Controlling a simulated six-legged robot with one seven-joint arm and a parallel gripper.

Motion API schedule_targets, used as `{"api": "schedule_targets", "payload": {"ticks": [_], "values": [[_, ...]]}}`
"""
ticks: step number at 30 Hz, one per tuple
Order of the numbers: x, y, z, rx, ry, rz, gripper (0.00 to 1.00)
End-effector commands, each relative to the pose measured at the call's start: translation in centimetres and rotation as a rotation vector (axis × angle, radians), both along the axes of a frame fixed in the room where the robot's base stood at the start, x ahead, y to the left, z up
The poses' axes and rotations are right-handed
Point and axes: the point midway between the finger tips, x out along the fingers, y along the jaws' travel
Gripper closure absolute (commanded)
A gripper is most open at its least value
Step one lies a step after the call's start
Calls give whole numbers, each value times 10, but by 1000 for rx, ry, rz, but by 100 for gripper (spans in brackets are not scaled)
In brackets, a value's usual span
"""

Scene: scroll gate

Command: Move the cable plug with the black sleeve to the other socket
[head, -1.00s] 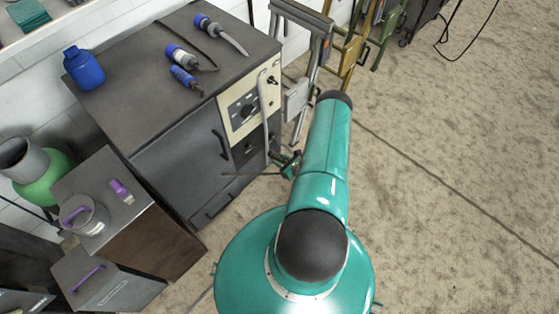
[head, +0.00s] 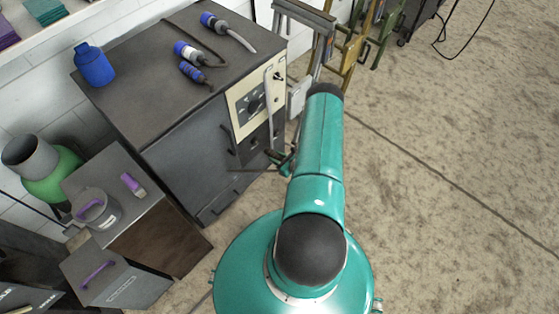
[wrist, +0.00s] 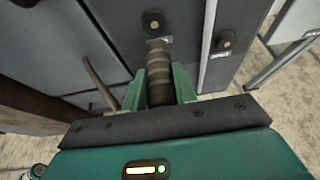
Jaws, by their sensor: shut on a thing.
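In the wrist view my gripper (wrist: 160,88) has its two green fingers shut on the ribbed, black-sleeved cable plug (wrist: 159,65). The plug points up the picture at the dark cabinet front. One round socket (wrist: 152,22) lies just beyond the plug's tip; I cannot tell whether they touch. In the head view my gripper (head: 280,158) is small and partly hidden beside the cabinet (head: 185,150), and the plug cannot be made out.
A pale bar (head: 268,95) stands along the cabinet's control panel (head: 250,98). Blue-ended connectors (head: 192,52) and a blue bottle (head: 94,66) rest on top. Metal frames stand behind; the floor (head: 440,200) at right is clear.

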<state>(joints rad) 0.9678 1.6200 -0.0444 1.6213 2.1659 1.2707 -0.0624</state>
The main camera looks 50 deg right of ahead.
Motion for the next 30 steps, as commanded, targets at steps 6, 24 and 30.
{"api": "schedule_targets", "payload": {"ticks": [6, 24, 30], "values": [[21, 2, 0, -1, -1, 2, 100], [48, 5, 0, 0, 0, 0, 100], [48, 4, 0, 0, 0, -2, 100]]}}
